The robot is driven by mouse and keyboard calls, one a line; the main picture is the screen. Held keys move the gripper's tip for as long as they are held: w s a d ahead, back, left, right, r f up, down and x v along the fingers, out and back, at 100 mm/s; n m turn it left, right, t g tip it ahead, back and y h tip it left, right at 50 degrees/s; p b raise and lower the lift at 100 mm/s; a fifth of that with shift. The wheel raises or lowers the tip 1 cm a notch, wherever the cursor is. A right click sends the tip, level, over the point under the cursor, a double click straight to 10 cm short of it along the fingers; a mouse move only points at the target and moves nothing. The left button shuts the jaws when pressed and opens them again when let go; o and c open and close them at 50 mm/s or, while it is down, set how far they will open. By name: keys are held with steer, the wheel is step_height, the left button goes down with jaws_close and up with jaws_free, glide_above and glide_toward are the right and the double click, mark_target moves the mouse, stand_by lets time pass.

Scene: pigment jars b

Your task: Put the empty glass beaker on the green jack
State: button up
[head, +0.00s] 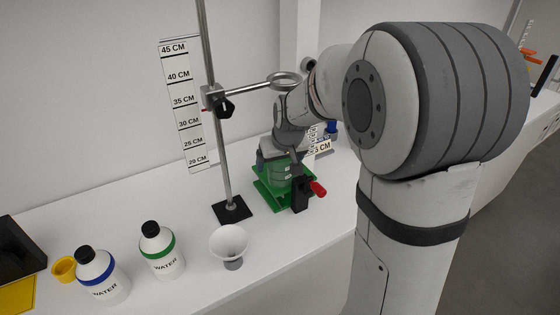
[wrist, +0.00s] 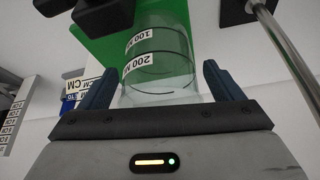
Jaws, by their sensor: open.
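The clear glass beaker (wrist: 160,72), with 100 and 200 marks, stands between my gripper's two fingers in the wrist view. It looks empty. In the head view the beaker (head: 284,173) is partly hidden under my gripper and shows against the green jack (head: 266,196). It appears upright on the jack, though the contact under it is hard to see. Green of the jack (wrist: 95,40) also shows behind the beaker in the wrist view. My gripper (wrist: 162,68) is open, its fingers on either side of the glass with a gap visible at the right finger.
A stand with a rod (head: 220,150) and ring (head: 284,78) rises left of my gripper. The jack's red knob (head: 318,188) sticks out in front. A white funnel (head: 229,243) and two water bottles (head: 160,252) stand front left. A height scale (head: 184,105) is behind.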

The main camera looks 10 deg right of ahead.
steer(key=shift+r, duration=0.4)
steer(key=a+v, duration=0.1)
steer(key=v, duration=1)
steer(key=s+d+f+g, duration=0.1)
steer(key=s+f, duration=0.3)
steer(key=s, duration=0.6)
steer(key=s+f+m+g, duration=0.1)
steer(key=s+f, duration=0.2)
steer(key=s, duration=0.7)
steer(key=shift+s+d+f+h, duration=0.3)
steer(key=shift+s+d+f, duration=0.05)
steer(key=shift+s+d, duration=0.05)
